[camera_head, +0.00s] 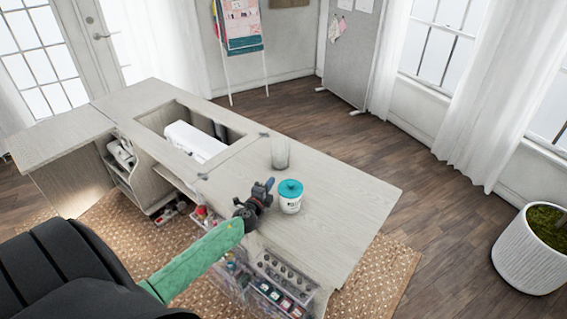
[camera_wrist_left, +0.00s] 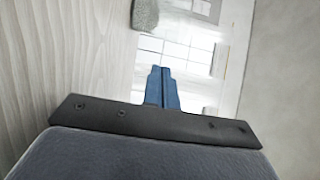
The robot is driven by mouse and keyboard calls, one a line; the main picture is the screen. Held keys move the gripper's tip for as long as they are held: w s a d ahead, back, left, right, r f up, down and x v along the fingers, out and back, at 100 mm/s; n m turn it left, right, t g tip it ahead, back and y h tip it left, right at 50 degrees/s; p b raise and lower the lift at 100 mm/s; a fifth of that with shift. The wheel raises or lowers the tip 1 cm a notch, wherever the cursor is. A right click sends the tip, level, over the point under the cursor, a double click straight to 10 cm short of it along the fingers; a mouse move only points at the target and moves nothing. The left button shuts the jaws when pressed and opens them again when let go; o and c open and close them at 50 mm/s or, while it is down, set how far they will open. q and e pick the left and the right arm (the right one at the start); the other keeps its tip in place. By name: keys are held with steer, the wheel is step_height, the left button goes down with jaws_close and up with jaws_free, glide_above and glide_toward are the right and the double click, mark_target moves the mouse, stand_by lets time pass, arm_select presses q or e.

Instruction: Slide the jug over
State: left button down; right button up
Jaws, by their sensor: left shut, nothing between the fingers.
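A white tub-shaped jug with a teal lid and a dark label (camera_head: 290,200) stands upright on the pale wooden tabletop (camera_head: 345,195); no handle can be made out. A grey-white cylindrical vessel (camera_head: 280,152) stands behind it. My left gripper (camera_head: 268,185) is just left of the teal-lidded jug, at the table's front edge, with a small gap apparent between them. Its blue fingers also show in the left wrist view (camera_wrist_left: 162,88), shut and empty. A grey textured object (camera_wrist_left: 145,14) is at the top of that view. My right gripper is out of sight.
A white machine (camera_head: 195,141) sits in the cabinet's recess at left. Clear drawers of bottles (camera_head: 272,291) stand below the front edge. The tabletop right of the jug is clear.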

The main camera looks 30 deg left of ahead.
mark_target(276, 160)
arm_select(q)
steer(key=w, duration=0.3)
steer(key=w+a+p, duration=0.1)
steer(key=w, duration=0.6)
steer(key=shift+w+a+p, duration=0.2)
steer(key=shift+a+p, duration=0.15)
steer(key=shift+w+a, duration=0.2)
steer(key=shift+w, duration=0.7)
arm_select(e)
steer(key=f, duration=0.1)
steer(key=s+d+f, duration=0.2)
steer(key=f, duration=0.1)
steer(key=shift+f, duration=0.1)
arm_select(q)
steer(key=shift+f, duration=0.1)
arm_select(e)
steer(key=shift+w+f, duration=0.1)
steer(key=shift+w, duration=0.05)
